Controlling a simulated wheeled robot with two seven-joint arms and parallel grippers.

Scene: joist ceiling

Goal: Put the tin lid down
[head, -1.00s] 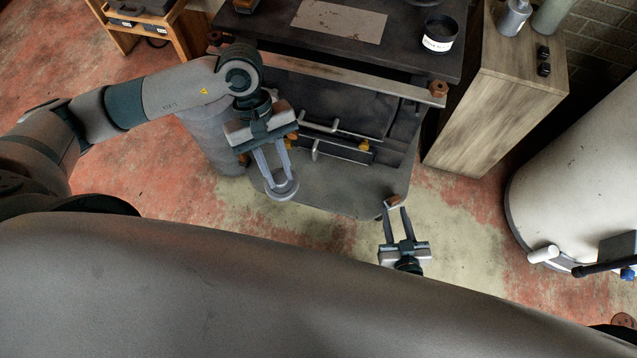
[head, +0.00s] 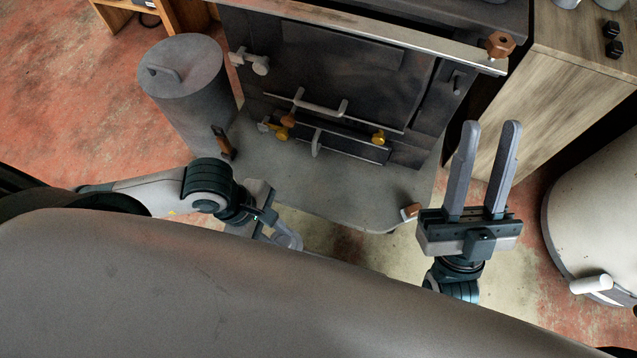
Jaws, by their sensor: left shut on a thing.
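My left gripper (head: 277,228) is low in the head view, close to my body, and shut on the tin lid. The tin lid (head: 289,237) is a small grey round piece; its lower part is hidden behind my body. It is held in front of the stove's floor plate, and I cannot tell its height above the floor. My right gripper (head: 490,128) is open and empty, its two long grey fingers pointing up the picture to the right of the stove.
The dark stove (head: 340,75) has a front rail (head: 370,32) and knobs. Its floor plate (head: 320,185) is mostly bare, with a small brown-and-white block (head: 411,211) at the right edge. A grey lidded bin (head: 195,100) stands left, a wooden cabinet (head: 560,85) and white tank (head: 600,215) right.

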